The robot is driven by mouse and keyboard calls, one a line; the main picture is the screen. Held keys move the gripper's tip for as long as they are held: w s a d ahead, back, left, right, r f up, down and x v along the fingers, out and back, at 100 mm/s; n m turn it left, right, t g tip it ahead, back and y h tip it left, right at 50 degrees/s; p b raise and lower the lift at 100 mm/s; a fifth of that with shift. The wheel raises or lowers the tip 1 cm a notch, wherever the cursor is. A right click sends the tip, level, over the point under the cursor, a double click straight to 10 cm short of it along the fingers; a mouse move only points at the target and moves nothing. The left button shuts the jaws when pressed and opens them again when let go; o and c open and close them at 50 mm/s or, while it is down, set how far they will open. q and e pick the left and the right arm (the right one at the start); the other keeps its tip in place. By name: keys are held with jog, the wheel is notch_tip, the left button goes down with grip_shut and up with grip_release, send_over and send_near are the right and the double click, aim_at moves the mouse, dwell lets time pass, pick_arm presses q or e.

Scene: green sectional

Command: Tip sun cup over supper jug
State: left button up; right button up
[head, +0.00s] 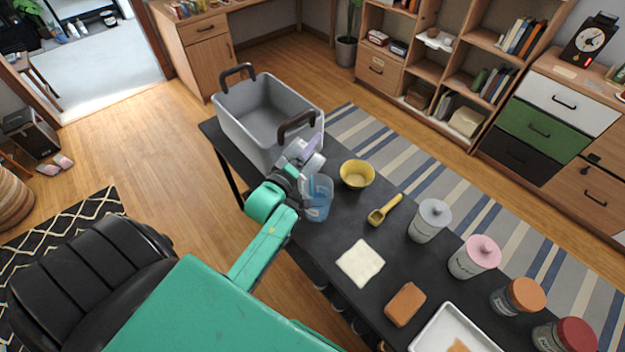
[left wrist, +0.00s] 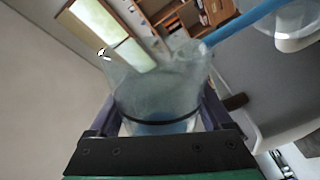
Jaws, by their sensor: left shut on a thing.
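My left gripper (head: 302,157) is shut on a clear, see-through cup, which shows between its two fingers in the left wrist view (left wrist: 160,90). A dark band crosses the cup, and its lower part looks blue. In the head view the held cup is hard to tell apart from the wrist. A see-through blue jug (head: 318,200) shows at the table's edge, just below and right of the gripper. I cannot tell whether they touch. No name shows on either vessel. My right gripper is not in view.
A yellow bowl (head: 357,174) and yellow scoop (head: 384,211) lie right of the jug. A grey bin (head: 262,118) stands behind the gripper.

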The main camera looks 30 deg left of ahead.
pick_arm(q)
jog(key=shift+d+r, duration=0.1)
jog(key=shift+d, duration=0.05)
jog(key=shift+d+m, duration=0.15)
jog(key=shift+m, duration=0.35)
